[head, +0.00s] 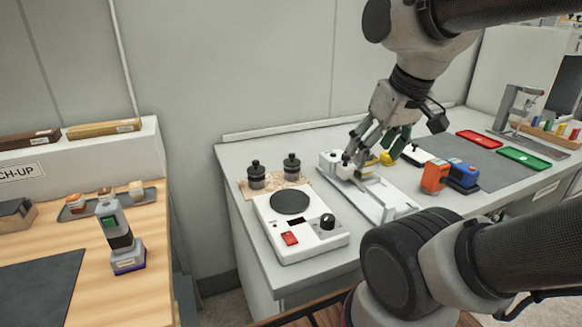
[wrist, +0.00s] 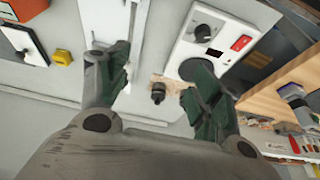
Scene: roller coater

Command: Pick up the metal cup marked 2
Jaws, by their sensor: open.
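Two dark grey metal cups with black knobbed lids stand side by side at the back left of the grey bench, the left cup (head: 256,178) and the right cup (head: 292,170). They rest on a brown cork-like mat (head: 272,188). No number can be read on either cup. My gripper (head: 362,152) is open and empty, above the white long apparatus to the right of the cups. In the wrist view my gripper (wrist: 162,74) has its dark green finger pads wide apart. One black-topped cup (wrist: 158,92) shows between them, further off; the other cup is not clearly seen there.
A white hotplate (head: 279,246) with a black disc, knob and red switch stands in front of the cups. The white apparatus (head: 392,207) lies to its right. Orange (head: 434,176) and blue (head: 462,174) devices stand further right. A wooden table (head: 60,255) is at left.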

